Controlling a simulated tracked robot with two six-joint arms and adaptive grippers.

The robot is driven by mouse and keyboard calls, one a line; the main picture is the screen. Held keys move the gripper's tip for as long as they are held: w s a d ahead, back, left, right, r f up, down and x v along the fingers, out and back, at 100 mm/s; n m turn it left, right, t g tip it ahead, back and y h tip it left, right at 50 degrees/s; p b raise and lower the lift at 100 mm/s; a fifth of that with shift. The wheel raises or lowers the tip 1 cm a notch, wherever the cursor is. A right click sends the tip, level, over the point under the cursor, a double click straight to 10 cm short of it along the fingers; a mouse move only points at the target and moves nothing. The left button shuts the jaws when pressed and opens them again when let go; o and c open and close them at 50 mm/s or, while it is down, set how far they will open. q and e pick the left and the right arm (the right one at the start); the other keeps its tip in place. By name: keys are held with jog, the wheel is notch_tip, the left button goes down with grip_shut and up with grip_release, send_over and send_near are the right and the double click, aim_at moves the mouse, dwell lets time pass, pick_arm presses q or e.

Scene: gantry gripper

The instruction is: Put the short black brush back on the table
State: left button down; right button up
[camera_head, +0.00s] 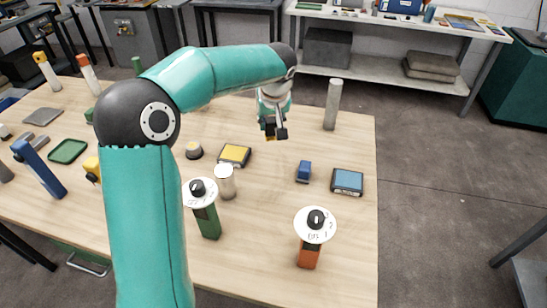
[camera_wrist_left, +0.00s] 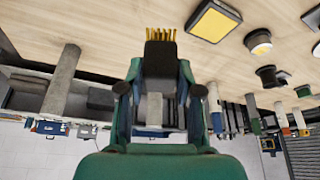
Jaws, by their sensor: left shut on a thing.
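My left gripper (camera_head: 273,128) hangs over the back right part of the wooden table (camera_head: 255,262), with its arm coming in from the left. It is shut on the short black brush. In the left wrist view the brush has a black body (camera_wrist_left: 160,58) and yellow bristles (camera_wrist_left: 161,34); it sits between the two fingers, bristles toward the tabletop. In the head view the gripper mostly hides the brush. I cannot tell whether the bristles touch the table. My right gripper is not in view.
A grey cylinder (camera_head: 333,105) stands right of the gripper. A yellow-topped box (camera_head: 235,155), a blue block (camera_head: 304,171) and a blue-topped box (camera_head: 347,182) lie nearer. A pale cylinder (camera_head: 226,182) and two dial-topped tools (camera_head: 208,220) stand in front. Bare wood surrounds the gripper.

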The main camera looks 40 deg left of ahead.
pick_arm(q)
notch_tip(320, 180, down, 13)
jog(key=shift+f, duration=0.1)
dwell(0.3)
jog(key=shift+s+d, duration=0.1)
jog(key=c, duration=0.8)
grip_release()
jog(key=v, duration=1.2)
jog(key=shift+b, duration=0.4)
